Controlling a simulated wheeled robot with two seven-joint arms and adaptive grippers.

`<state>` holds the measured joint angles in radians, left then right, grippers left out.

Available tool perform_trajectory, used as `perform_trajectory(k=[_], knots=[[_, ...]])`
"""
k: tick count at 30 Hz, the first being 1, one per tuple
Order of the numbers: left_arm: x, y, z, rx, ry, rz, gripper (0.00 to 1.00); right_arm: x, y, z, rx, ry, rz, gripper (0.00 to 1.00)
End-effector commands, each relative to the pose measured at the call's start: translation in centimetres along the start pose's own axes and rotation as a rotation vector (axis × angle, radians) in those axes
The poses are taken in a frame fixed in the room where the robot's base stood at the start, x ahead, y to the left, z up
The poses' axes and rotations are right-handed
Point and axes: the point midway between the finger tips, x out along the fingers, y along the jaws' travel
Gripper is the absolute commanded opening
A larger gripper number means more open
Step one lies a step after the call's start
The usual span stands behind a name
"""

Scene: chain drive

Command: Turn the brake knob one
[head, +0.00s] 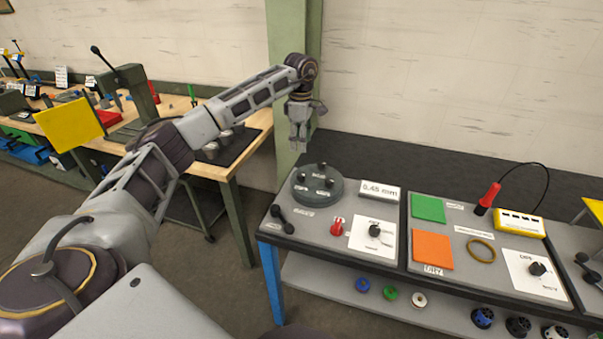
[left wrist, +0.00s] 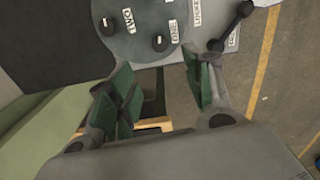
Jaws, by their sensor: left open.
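A dark grey round disc (head: 318,196) with several small black knobs stands at the left end of the bench. In the left wrist view, the knob beside the label ONE (left wrist: 160,43) is on the disc edge nearest my fingers; a knob beside TWO (left wrist: 107,27) is to its left. In the head view, knob one looks to be the left one (head: 301,178). My left gripper (head: 298,147) points down above the disc's far left side, apart from it. Its green-padded fingers (left wrist: 165,90) are spread and empty. My right gripper is out of view.
A black lever (head: 282,220), a red knob (head: 337,227) and a white dial plate (head: 373,241) are close to the disc. A sign (head: 379,191) reading 0,45 mm stands right of it. A wooden workbench (head: 225,166) is behind on the left.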

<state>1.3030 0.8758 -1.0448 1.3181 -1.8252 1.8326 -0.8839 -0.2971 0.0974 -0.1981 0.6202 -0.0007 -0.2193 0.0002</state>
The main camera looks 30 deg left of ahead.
Motion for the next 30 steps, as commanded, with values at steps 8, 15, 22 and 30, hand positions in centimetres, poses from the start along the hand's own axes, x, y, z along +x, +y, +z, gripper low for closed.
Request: perform_trajectory(k=[8, 15, 22, 30], knots=[[0.1, 0.0, 0.1, 0.000, -0.002, 0.000, 0.51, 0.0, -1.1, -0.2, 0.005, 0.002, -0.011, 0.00], [1.5, 0.0, 0.1, 0.000, -0.002, -0.002, 0.51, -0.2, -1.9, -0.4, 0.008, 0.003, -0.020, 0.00], [4.1, 0.0, 0.1, 0.000, -0.002, -0.002, 0.51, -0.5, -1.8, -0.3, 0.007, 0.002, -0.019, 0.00], [7.7, 0.0, 0.1, 0.000, -0.003, -0.002, 0.51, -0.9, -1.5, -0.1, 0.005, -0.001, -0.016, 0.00]])
